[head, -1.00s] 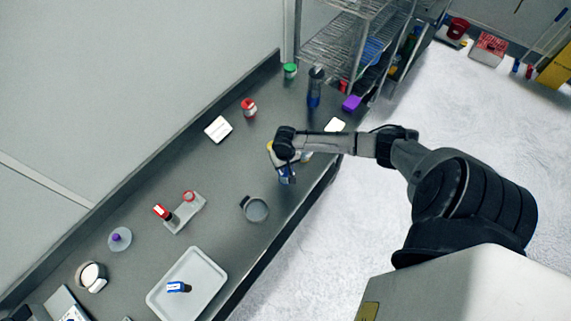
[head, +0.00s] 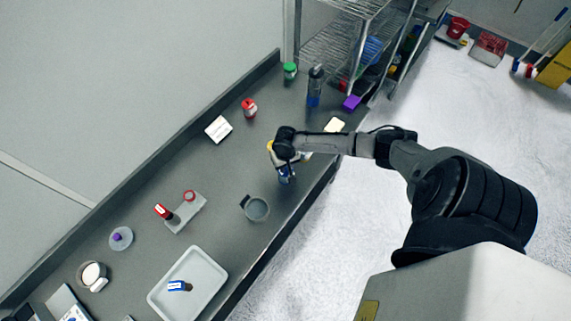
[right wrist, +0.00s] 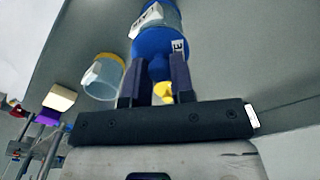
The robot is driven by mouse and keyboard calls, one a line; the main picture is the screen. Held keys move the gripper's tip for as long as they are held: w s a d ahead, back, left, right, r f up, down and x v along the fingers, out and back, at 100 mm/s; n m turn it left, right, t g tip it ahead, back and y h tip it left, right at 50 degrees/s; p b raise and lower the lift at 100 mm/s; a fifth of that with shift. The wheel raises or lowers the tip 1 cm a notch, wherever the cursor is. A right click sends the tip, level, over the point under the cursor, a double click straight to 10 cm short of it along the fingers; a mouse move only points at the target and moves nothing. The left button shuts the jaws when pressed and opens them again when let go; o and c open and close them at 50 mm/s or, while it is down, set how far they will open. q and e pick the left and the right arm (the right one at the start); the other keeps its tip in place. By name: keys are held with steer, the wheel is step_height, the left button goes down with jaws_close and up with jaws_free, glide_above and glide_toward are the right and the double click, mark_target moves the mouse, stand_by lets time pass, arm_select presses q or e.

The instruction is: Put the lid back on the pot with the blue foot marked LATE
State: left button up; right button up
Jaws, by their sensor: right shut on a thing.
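My right gripper (head: 284,158) is over the counter's front part, seen from above in the head view. In the right wrist view its two dark fingers (right wrist: 154,78) are closed around the narrow end of a blue piece (right wrist: 153,48). A white tag with dark letters ending in TE (right wrist: 179,47) shows beside the blue piece. Right behind it is a clear bluish vessel (right wrist: 166,14) with another lettered white tag. I cannot tell whether they touch, nor which part is lid and which is foot. My left gripper is not in view.
A clear pot with a yellow rim (right wrist: 103,76) stands close beside the gripper. A yellow piece (right wrist: 164,91) shows between the fingers. A grey round cup (head: 256,209) and a white tray (head: 216,269) with a blue tagged thing lie to the left. Bare counter (head: 225,165) lies between.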

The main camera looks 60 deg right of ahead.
stand_by(0.4)
steer(key=shift+p, duration=0.4)
stand_by(0.4)
steer(key=shift+f, duration=0.1)
steer(key=o, duration=0.8)
steer(key=shift+c, duration=0.2)
steer(key=shift+o, duration=1.1)
steer(key=shift+o, duration=0.4)
steer(key=o, duration=0.4)
